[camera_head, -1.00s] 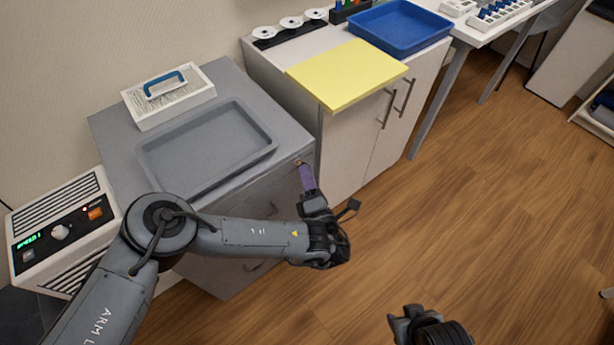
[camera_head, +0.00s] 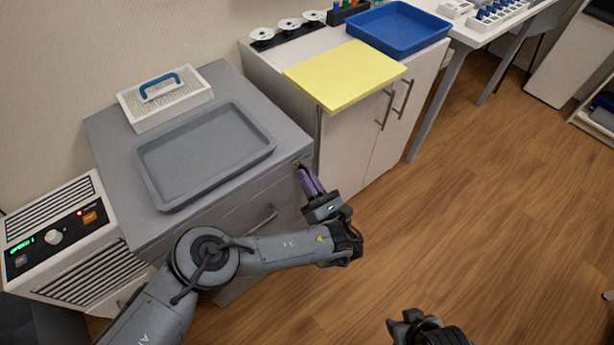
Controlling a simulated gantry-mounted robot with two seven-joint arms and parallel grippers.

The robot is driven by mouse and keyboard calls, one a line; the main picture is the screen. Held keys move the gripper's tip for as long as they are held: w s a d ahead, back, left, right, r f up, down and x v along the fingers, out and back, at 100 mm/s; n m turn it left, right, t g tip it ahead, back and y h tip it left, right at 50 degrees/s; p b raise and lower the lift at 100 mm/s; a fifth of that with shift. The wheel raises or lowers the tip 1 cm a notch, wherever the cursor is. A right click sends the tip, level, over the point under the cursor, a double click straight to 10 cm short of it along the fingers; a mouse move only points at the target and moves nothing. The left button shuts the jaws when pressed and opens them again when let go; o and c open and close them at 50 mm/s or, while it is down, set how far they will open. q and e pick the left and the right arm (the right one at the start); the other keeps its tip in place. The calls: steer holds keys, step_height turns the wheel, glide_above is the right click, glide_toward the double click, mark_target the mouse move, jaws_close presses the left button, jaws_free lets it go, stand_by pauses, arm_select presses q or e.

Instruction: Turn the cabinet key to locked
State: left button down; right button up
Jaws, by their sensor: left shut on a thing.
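The grey cabinet (camera_head: 150,236) stands at the left with drawer fronts facing the floor area. Its lock is near the top right front corner, where a small brassy spot (camera_head: 298,164) shows. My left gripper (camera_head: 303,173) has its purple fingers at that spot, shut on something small. The key itself is hidden by the fingers, so its angle cannot be told. My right gripper (camera_head: 402,325) is at the bottom edge, away from the cabinet; its fingers are too dark and cut off to read.
A grey tray (camera_head: 268,153) and a white box with a blue handle (camera_head: 134,115) stand on the cabinet. A beige device (camera_head: 80,237) stands to its left. A white cabinet (camera_head: 345,150) with a yellow board (camera_head: 345,75) stands close on the right. The wooden floor (camera_head: 480,220) is clear.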

arm_select(q)
steer(key=shift+d+n+g+y+p, duration=0.1)
steer(key=shift+n+g+y+p, duration=0.45)
steer(key=shift+n, duration=1.05)
steer(key=shift+y, duration=0.35)
steer(key=c, duration=1.2)
jaws_free()
steer(key=shift+c, duration=0.2)
steer(key=shift+f+t, duration=0.1)
steer(key=shift+t, duration=0.15)
